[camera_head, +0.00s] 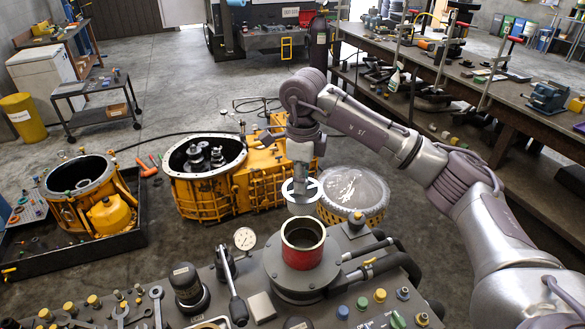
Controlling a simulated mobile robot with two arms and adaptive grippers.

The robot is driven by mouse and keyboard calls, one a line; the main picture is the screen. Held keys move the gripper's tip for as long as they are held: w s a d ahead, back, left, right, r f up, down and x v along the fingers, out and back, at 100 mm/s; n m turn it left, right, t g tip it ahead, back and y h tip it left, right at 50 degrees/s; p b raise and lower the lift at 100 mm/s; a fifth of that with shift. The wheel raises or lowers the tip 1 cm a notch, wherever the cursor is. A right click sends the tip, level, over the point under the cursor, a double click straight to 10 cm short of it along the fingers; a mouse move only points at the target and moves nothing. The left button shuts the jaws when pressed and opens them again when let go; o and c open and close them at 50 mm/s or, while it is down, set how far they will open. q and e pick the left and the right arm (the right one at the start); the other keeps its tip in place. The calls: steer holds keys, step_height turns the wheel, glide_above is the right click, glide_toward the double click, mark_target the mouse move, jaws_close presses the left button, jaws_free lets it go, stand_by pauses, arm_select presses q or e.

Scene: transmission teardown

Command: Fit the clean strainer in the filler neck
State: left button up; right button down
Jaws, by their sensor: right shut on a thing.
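My left gripper is not in view.
The grey unit (262,307) around the neck carries hoses, a lever, a gauge (245,238), coloured caps and loose wrenches. Yellow housings (205,195) and a round silver-topped part (353,188) stand on the floor behind. A long workbench (500,105) runs along the right.

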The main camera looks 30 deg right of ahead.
mark_target(304, 205)
steer(key=shift+s, duration=0.15)
steer(key=shift+s+f+b, duration=0.2)
steer(key=shift+s+b, duration=0.2)
steer(key=shift+s, duration=0.4)
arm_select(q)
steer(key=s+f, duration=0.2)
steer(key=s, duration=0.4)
arm_select(e)
steer(key=shift+f+b, duration=0.45)
steer(key=shift+f, duration=0.3)
steer(key=f, duration=0.1)
steer(key=f+b, duration=0.2)
steer(key=shift+w+f, duration=0.3)
steer(key=shift+f, duration=0.05)
steer(key=shift+s+f+b, duration=0.1)
steer(key=shift+f+b, duration=0.25)
steer(key=shift+f, duration=0.05)
arm_select(q)
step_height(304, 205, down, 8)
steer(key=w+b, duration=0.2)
steer(key=b, duration=0.3)
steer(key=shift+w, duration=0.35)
arm_select(e)
steer(key=shift+f, duration=3.65)
arm_select(q)
steer(key=shift+b, duration=0.3)
arm_select(e)
steer(key=shift+f, duration=0.1)
